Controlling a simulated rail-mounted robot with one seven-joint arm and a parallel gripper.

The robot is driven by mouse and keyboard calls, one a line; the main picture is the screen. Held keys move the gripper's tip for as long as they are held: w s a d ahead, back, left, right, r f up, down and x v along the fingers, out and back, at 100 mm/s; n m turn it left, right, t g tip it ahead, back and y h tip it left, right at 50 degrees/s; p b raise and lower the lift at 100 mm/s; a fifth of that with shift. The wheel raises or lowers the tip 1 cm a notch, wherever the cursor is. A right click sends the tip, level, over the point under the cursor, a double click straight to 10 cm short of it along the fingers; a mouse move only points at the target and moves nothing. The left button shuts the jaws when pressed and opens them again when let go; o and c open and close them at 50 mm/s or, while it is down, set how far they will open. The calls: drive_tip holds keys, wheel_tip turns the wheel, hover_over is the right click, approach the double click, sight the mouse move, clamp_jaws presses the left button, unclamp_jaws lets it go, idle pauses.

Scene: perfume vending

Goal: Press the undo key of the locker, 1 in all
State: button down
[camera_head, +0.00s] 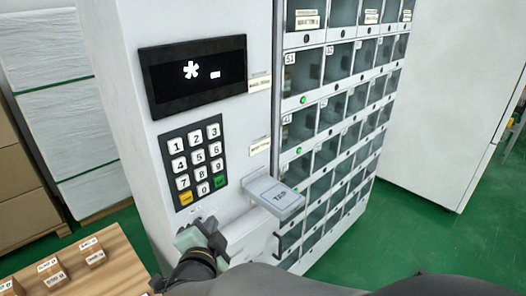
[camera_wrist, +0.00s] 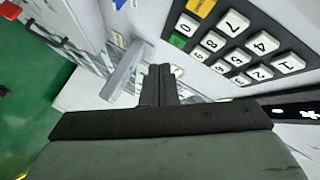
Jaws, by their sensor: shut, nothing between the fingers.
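The locker's keypad (camera_head: 194,163) is a dark panel with white number keys. Its bottom row has an orange key (camera_head: 186,198) at the left, a 0 key and a green key (camera_head: 219,182) at the right. The orange key's label is too small to read. The wrist view shows the orange key (camera_wrist: 200,6) at the top, partly cut off, and the green key (camera_wrist: 178,40). My gripper (camera_head: 209,224) is shut and empty, just below the keypad, apart from the keys. Its dark fingers (camera_wrist: 161,69) are together in the wrist view.
A black display (camera_head: 193,74) above the keypad shows an asterisk and a dash. A pad labelled TAP (camera_head: 277,196) juts out right of my gripper. Glass compartments (camera_head: 330,110) fill the right side. A wooden table (camera_head: 110,262) with small boxes stands lower left.

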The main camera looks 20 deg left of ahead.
sight(192, 198)
drive_tip(key=shift+w+a+p, duration=0.15)
drive_tip(key=shift+w+a, duration=0.45)
drive_tip(key=shift+a, duration=0.5)
drive_tip(key=shift+w+a+p, duration=0.1)
drive_tip(key=shift+w+a, duration=0.5)
drive_tip(key=shift+a, duration=0.55)
drive_tip(key=shift+w+a+p, duration=0.15)
drive_tip(key=shift+w+a, duration=0.45)
drive_tip(key=shift+a, duration=0.5)
drive_tip(key=shift+w+a, duration=0.2)
drive_tip(key=shift+a, duration=0.15)
drive_tip(key=shift+w+a, duration=0.15)
drive_tip(key=shift+a, duration=0.2)
drive_tip(key=shift+d, duration=0.1)
drive_tip(key=shift+s+d, duration=0.35)
drive_tip(key=shift+d, duration=0.3)
drive_tip(key=shift+s+d+b, duration=0.2)
drive_tip(key=shift+s+d, duration=0.2)
drive_tip(key=shift+d, duration=0.3)
drive_tip(key=shift+s+d+b, duration=0.25)
drive_tip(key=shift+s+d, duration=0.15)
drive_tip(key=shift+d, duration=0.35)
drive_tip(key=shift+s+d+b, duration=0.2)
drive_tip(key=shift+s+d, duration=0.2)
drive_tip(key=shift+d, duration=0.3)
